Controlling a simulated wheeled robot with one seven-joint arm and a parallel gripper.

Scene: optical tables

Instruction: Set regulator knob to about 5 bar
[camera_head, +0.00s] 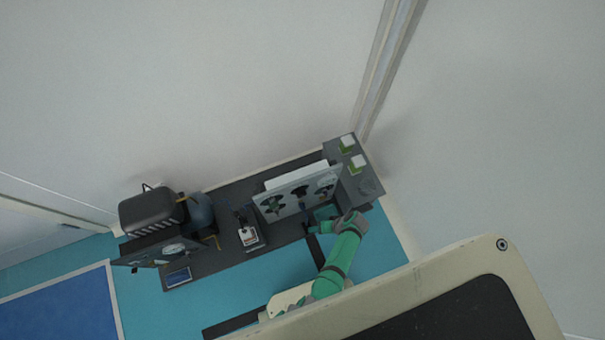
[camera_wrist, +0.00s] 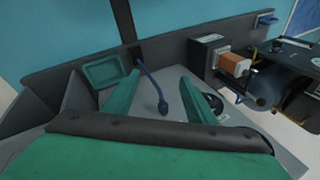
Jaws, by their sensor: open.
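A light grey upright panel (camera_head: 264,192) with several dark round fittings stands on the bench in the head view. I cannot tell which fitting is the regulator knob, and no pressure reading is legible. My gripper (camera_head: 330,224) is in front of the panel's right part. In the wrist view my gripper (camera_wrist: 160,78) is open, with its two green fingers apart over a grey surface. A slim dark blue stem with a rounded end (camera_wrist: 163,106) shows between the fingers, and I see no grip on it. A dark round wheel-like part (camera_wrist: 219,104) is partly hidden by the right finger.
The dark bench (camera_head: 222,258) runs along the wall. A black rounded machine (camera_head: 150,212) stands at its left end, and a small device with a white label (camera_head: 249,237) left of the panel. Green-and-white blocks (camera_head: 357,163) are at the right. A teal tray (camera_wrist: 103,72) lies near the left finger.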

